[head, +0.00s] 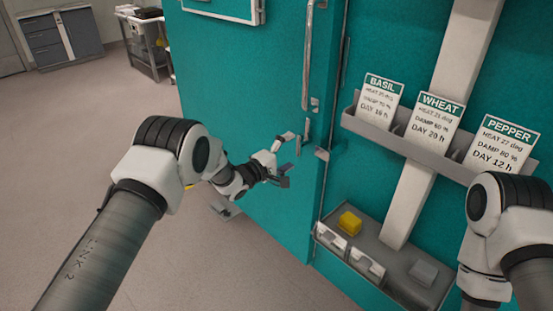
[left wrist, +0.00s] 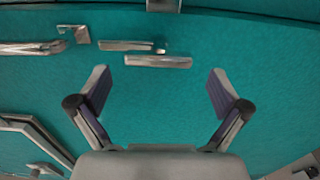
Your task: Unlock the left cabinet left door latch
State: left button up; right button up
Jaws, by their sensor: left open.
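The left cabinet left door (head: 250,110) is teal and looks closed. Its latch is a short grey metal lever (head: 298,146) beside a small plate (head: 306,130), just below the long door handle (head: 307,55). My left gripper (head: 287,161) is open and empty in front of the latch. In the left wrist view, the latch lever (left wrist: 157,61) lies across the picture just beyond the gap between the open fingers (left wrist: 160,88). I see no contact. My right arm shows at the right, but its gripper is out of view.
Right of the door, a grey rack (head: 351,125) holds BASIL, WHEAT and PEPPER cards. Below it, a grey tray (head: 395,262) carries a yellow block (head: 350,222) and a grey block (head: 424,272). A metal bracket (head: 321,153) juts out beside the latch.

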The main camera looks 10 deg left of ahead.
pick_arm(q)
jog(key=v, duration=0.9)
jog(key=shift+d, duration=0.1)
jog(key=s+a+f+n+g+y+p, duration=0.1)
jog(key=s+a+f+g+y+p, duration=0.15)
jog(key=s+f, duration=0.65)
jog(key=s+a+f+g+y+p, duration=0.1)
jog(key=s+f+g+y+p, duration=0.25)
jog(key=s+f, duration=0.55)
jog(key=s+a+m+g+y, duration=0.1)
jog(key=s+a+m+g, duration=0.1)
jog(key=s, duration=0.7)
jog(key=s+a+m+g+y, duration=0.2)
jog(key=s+m, duration=0.3)
jog(key=s, duration=0.4)
jog(key=s+a+m+g+y+p, duration=0.1)
jog(key=s+m+g, duration=0.3)
jog(key=s, duration=0.6)
jog(key=shift+a+f+m+g+y, duration=0.3)
jog(key=shift+a+f, duration=0.05)
jog(key=shift+a, duration=0.35)
